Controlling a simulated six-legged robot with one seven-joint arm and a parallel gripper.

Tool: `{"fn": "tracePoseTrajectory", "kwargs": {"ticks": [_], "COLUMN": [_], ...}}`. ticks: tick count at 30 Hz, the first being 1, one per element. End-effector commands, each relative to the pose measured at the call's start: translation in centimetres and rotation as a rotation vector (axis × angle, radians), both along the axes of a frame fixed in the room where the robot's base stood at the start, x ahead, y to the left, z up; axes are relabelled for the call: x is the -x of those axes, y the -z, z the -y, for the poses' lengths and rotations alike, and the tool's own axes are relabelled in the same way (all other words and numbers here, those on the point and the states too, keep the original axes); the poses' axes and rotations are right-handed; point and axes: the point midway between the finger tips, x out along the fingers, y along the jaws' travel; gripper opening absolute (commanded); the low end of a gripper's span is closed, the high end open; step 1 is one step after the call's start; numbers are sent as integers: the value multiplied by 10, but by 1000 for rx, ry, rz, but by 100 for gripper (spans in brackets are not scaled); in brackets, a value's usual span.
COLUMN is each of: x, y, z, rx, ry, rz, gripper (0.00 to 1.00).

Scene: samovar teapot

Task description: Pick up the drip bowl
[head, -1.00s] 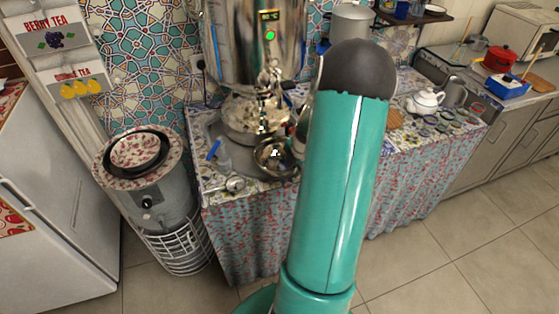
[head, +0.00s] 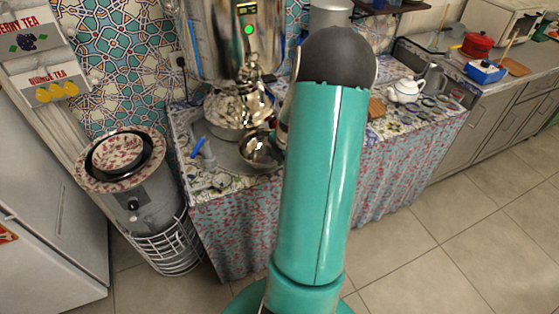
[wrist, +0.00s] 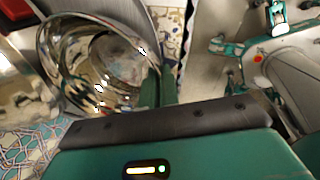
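The drip bowl, as I take it, is the shiny metal bowl (head: 257,153) at the front of the samovar table, below the samovar's tap, just left of my arm in the head view. In the wrist view the bowl (wrist: 60,72) fills the upper left, its mirrored inside facing the camera. My gripper (wrist: 156,88) shows there as a dark green finger at the bowl's right rim, above a black bar. Finger and rim overlap in the picture; I cannot tell whether they touch or whether the finger grips. In the head view my arm hides the gripper.
The samovar (head: 232,40) rises behind the bowl. A small strainer-like item (head: 220,181) and a blue-handled item (head: 199,147) lie to the left. A white teapot (head: 405,90) stands farther right. A grey heater-like cylinder (head: 147,205) stands left of the table.

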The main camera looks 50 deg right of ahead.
Motion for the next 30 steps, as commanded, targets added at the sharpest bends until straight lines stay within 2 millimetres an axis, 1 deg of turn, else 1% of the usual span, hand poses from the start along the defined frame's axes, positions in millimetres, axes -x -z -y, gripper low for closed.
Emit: {"fn": "tracePoseTrajectory", "kwargs": {"ticks": [7, 26, 30], "x": [0, 52, 69], "y": [-23, -84, -90], "z": [1, -2, -3], "rx": [5, 5, 4], "ry": [1, 2, 4], "rz": [2, 1, 1], "gripper": [0, 0, 0]}}
